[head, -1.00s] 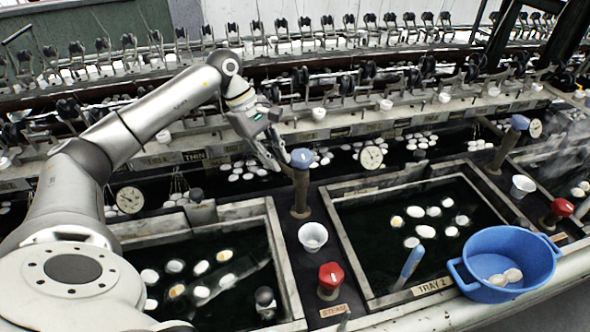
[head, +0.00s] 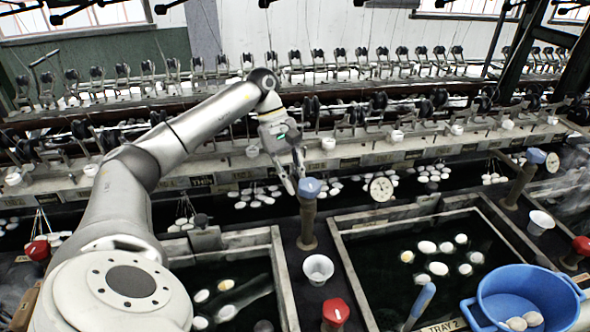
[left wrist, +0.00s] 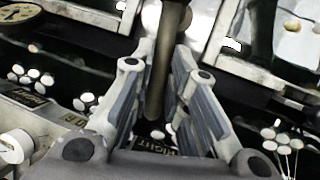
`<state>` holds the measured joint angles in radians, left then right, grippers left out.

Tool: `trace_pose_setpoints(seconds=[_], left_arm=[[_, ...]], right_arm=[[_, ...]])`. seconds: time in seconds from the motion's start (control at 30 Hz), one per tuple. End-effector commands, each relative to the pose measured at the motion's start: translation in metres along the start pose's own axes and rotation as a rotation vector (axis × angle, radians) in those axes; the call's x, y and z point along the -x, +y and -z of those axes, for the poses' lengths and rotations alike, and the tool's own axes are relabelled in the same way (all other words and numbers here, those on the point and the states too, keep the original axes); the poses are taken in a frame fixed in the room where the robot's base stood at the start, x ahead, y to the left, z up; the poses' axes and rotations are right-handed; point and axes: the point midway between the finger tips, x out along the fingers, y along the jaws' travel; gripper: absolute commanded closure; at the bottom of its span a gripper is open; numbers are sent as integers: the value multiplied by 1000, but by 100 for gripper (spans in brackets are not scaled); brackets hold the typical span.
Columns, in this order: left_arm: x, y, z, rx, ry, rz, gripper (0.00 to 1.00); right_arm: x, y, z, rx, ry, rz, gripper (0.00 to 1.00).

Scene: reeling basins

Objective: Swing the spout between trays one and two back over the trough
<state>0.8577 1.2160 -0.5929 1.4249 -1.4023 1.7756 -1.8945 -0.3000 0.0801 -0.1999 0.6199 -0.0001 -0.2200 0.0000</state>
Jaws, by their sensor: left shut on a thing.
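The dark trough (head: 345,208) lies behind the trays. The spout's outlet is hard to make out in the head view. My right gripper is not in view.
A white cup (head: 318,268) and a red valve knob (head: 335,312) stand on the divider in front of the post. A blue basin (head: 525,285) sits at the right. Reeling machinery fills the back.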

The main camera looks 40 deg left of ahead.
Motion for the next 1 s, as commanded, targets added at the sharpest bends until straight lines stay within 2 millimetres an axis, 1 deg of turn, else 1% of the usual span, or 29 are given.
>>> trace_pose_setpoints(seconds=[0.2,0.23,0.37,0.4,0.67,0.77,0.87,0.97,1.0], left_arm=[[1,1,1,1,5,-4,100],[1,1,1,1,5,-4,81],[1,0,1,1,4,-3,64],[1,0,0,1,3,-2,63],[0,0,0,1,2,-1,63],[5,1,0,1,2,-3,63],[17,1,0,1,3,-4,63],[37,2,0,1,4,-7,63],[46,2,0,1,4,-8,63]], right_arm=[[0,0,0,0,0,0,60],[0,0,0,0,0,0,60],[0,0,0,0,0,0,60],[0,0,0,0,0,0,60],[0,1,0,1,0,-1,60],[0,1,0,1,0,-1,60],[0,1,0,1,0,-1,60],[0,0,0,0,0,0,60],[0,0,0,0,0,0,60]])
